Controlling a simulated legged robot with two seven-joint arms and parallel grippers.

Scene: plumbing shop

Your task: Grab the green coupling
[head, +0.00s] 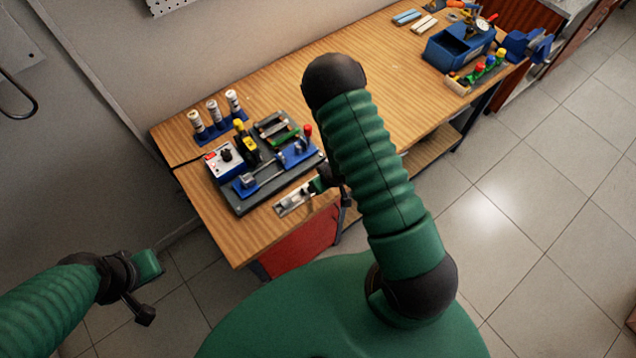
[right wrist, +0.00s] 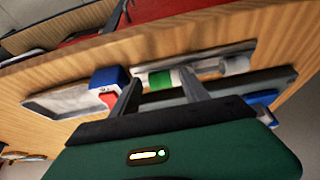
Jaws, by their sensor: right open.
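A dark fixture board (head: 238,204) with blue clamps stands behind the tray on the wooden workbench (head: 222,242). In the right wrist view a blue and red part (right wrist: 108,80) sits close to the left finger. A blue bin (head: 447,53) stands at the far right end. The bench middle is clear.

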